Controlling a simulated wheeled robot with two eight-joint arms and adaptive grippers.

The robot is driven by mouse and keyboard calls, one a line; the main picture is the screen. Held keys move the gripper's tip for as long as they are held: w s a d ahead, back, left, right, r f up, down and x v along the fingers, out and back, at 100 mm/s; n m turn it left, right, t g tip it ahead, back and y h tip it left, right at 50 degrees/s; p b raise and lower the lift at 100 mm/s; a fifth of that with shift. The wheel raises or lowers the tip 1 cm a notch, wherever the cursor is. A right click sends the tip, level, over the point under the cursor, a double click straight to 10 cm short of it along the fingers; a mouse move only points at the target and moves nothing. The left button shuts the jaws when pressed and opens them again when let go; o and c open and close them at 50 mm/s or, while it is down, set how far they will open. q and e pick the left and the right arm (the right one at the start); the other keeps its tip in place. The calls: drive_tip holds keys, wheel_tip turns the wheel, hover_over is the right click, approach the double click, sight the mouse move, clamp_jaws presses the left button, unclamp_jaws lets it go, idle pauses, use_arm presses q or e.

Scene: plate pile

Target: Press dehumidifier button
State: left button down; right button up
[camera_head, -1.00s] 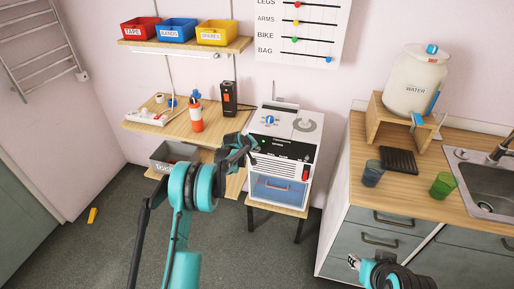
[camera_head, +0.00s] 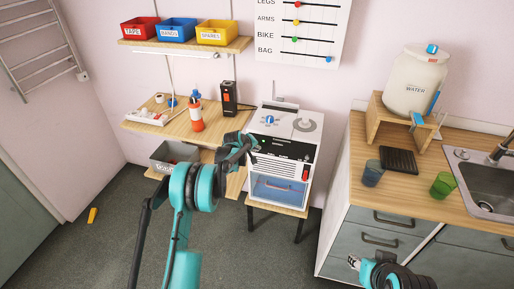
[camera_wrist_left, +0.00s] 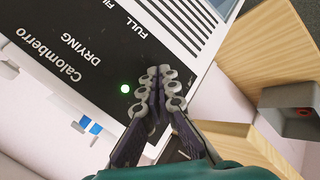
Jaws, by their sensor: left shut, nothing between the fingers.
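The dehumidifier (camera_head: 297,178) is a white box with a black front panel and a blue-tinted tank window, on a low wooden stand. In the left wrist view its black panel (camera_wrist_left: 85,75) reads "Calomberro", "DRYING" and "FULL". A round green light (camera_wrist_left: 125,89) glows on that panel. My left gripper (camera_head: 252,141) is at the left end of the panel. In the left wrist view the closed, empty fingertips (camera_wrist_left: 164,74) are beside the green light; I cannot tell whether they touch the panel. My right gripper (camera_head: 354,262) is low by the counter drawers, too small to read.
A wooden shelf (camera_head: 150,121) with a bottle and power strip is left of the dehumidifier. A grey bin (camera_head: 168,157) sits below it. The counter (camera_head: 400,192) with cups, water jug and sink is at right. The floor (camera_head: 110,235) at left is mostly clear.

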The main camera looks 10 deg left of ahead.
use_arm(q)
drive_tip(key=shift+w, duration=0.2)
drive_tip(key=shift+s, duration=0.45)
drive_tip(key=s+b, duration=0.1)
drive_tip(key=s, duration=0.5)
drive_tip(key=shift+a, duration=0.15)
idle(0.4)
